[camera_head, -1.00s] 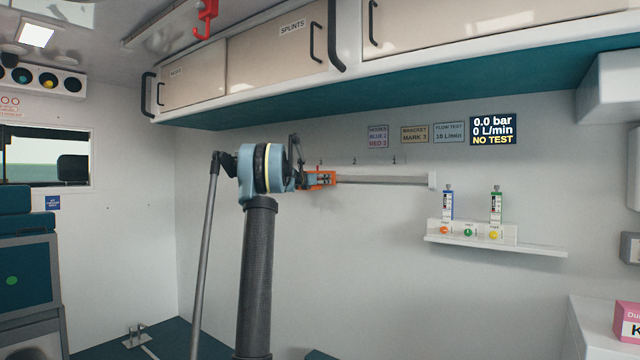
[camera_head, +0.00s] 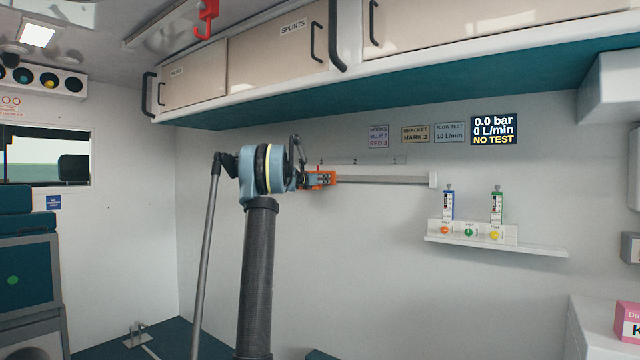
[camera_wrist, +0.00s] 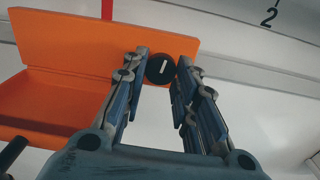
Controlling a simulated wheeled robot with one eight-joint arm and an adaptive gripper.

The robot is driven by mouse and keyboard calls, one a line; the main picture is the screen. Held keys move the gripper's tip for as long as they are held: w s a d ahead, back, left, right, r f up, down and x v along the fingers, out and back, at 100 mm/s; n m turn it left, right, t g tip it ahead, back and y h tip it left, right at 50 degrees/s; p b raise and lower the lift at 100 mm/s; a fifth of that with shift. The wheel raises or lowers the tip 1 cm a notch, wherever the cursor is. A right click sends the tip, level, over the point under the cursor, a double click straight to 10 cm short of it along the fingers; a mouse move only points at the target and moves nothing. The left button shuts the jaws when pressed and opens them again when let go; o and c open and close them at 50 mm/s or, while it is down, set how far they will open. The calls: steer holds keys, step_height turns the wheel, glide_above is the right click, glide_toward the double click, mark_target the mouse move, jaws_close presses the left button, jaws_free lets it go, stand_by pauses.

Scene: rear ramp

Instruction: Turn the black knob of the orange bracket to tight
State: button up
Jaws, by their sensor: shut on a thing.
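The orange bracket (camera_wrist: 60,70) fills the upper left of the wrist view. In the head view the orange bracket (camera_head: 322,178) sits at the left end of a wall rail, partly hidden behind my arm. The black knob (camera_wrist: 160,69) is round with a short white line on its face. The line stands close to upright, slightly tilted. My gripper (camera_wrist: 161,72) has its two fingertips on either side of the knob and is shut on it. In the head view my gripper (camera_head: 308,179) reaches the bracket from the left.
A grey rail (camera_head: 385,180) runs right from the bracket along the white wall. A shelf (camera_head: 495,243) with two flow meters stands to the right. A "BRACKET MARK 3" label (camera_head: 415,134) hangs above.

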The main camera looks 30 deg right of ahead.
steer(key=shift+d, duration=0.1)
steer(key=shift+r+m, duration=0.1)
steer(key=shift+m, duration=8.3)
steer(key=o, duration=1.1)
steer(key=shift+w, duration=0.1)
